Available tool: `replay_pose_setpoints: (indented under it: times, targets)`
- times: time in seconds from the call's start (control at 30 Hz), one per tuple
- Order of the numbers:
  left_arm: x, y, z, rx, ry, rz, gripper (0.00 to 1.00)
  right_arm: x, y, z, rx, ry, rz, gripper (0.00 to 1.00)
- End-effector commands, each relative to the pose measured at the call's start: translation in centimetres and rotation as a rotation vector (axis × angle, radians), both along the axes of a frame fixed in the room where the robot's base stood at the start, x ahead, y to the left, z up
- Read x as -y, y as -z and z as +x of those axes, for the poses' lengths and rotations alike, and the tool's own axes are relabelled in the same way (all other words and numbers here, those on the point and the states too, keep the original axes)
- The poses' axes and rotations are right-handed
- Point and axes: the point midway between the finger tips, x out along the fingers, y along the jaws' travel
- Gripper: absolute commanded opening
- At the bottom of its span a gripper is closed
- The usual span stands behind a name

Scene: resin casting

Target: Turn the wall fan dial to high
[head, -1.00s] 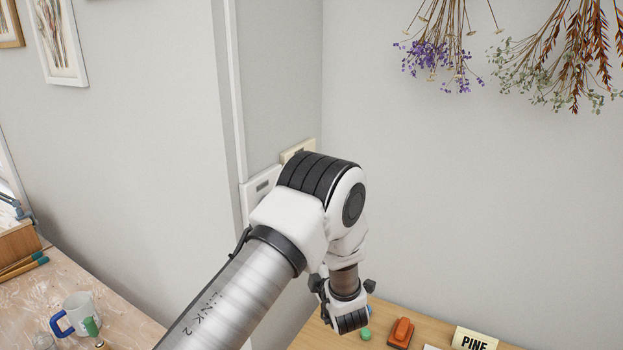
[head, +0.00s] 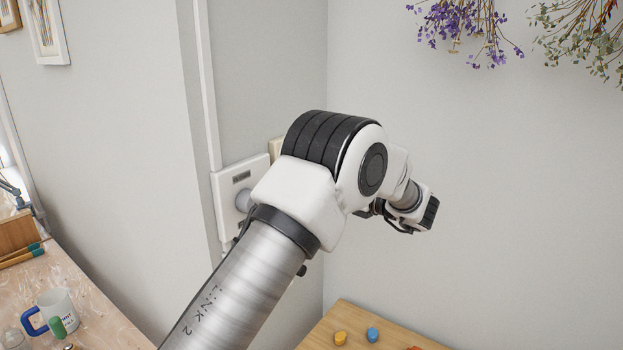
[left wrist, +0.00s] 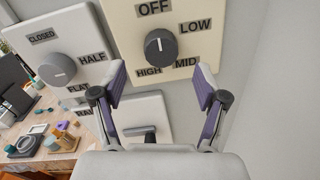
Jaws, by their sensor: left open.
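The cream dial plate (left wrist: 189,45) fills the top of the left wrist view, with OFF, LOW, MID and HIGH around a dark round knob (left wrist: 160,46). The knob has a pale mark on its face; I cannot tell surely which word it points to. My left gripper (left wrist: 160,80) is open and empty, its two purple-grey fingers spread below and to either side of the knob, apart from it. In the head view my left arm hides the gripper and most of the cream plate (head: 276,150). My right gripper is not in view.
A white plate (left wrist: 84,30) with a grey knob (left wrist: 56,68) and CLOSED, HALF and FLAT labels sits left of the dial plate. A lower white plate (left wrist: 157,108) has a dark handle. In the head view, a wooden table (head: 350,325) stands below and a mug (head: 57,308) lower left.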

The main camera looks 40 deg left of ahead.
Motion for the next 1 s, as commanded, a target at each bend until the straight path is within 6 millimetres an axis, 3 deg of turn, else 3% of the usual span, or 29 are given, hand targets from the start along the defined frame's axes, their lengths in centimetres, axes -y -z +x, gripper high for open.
replay_pose_setpoints:
  times: [0.1,0.3,0.57,0.6,0.77,1.0]
  targets:
    - [-2.5,-0.5,-0.2,-0.003,-0.003,-0.004,0.73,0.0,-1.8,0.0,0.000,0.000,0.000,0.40]
    - [-5.6,-0.3,-0.4,-0.004,0.000,-0.002,0.73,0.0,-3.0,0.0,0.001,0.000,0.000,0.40]
    - [-6.0,0.0,-0.4,-0.003,0.002,-0.001,0.73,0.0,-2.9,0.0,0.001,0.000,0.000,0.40]
    - [-6.0,0.0,-0.4,-0.003,0.002,-0.001,0.70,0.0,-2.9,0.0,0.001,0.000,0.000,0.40]
    - [-6.0,0.0,-0.4,-0.003,0.002,-0.001,0.13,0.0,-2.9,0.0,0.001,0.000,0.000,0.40]
    - [-6.0,0.1,-0.4,-0.006,0.002,-0.002,0.13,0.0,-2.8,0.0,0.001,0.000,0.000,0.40]
